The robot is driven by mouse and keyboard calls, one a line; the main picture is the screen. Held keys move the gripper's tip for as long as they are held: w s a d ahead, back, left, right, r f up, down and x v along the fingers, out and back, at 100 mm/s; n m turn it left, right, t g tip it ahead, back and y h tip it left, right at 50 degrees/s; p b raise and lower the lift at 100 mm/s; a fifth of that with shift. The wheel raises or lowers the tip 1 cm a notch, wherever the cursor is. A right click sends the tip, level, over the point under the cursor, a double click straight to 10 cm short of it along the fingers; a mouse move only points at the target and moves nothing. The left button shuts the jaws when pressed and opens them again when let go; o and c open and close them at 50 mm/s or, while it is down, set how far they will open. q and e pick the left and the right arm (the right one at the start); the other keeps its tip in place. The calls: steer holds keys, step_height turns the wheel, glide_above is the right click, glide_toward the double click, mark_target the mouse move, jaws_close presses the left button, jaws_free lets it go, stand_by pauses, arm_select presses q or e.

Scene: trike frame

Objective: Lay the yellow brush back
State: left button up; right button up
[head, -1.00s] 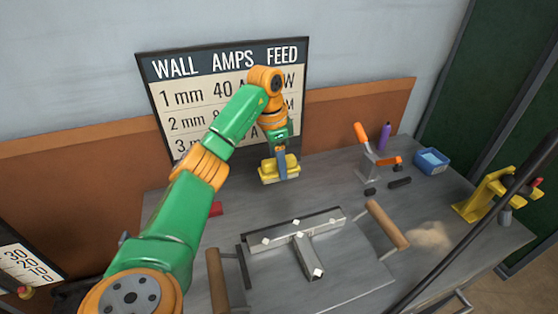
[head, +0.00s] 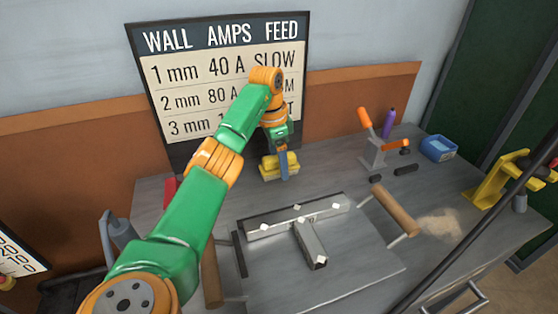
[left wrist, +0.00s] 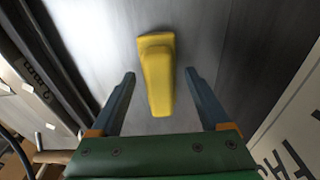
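The yellow brush (head: 270,169) is at the back of the grey workbench, below the wall chart. In the left wrist view the yellow brush (left wrist: 157,72) shows from above, with its wider end away from me. My left gripper (head: 284,172) points down at it. In the wrist view the two blue fingers of my left gripper (left wrist: 160,74) are apart, one on each side of the brush, with a gap on both sides. My right gripper is in neither view.
A metal T-shaped tube frame (head: 285,228) lies on a plate in the bench's middle, with a wooden-handled bar (head: 395,211) beside it. An orange-handled clamp (head: 374,140), purple bottle (head: 389,122), blue tray (head: 438,149) and yellow stand (head: 490,186) are on the right.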

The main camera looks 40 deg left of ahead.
mark_target(273, 158)
arm_select(q)
step_height(273, 158, up, 12)
steer(key=s+p, duration=0.1)
steer(key=p, duration=0.4)
steer(key=shift+s+a, duration=0.15)
steer(key=shift+a, duration=0.2)
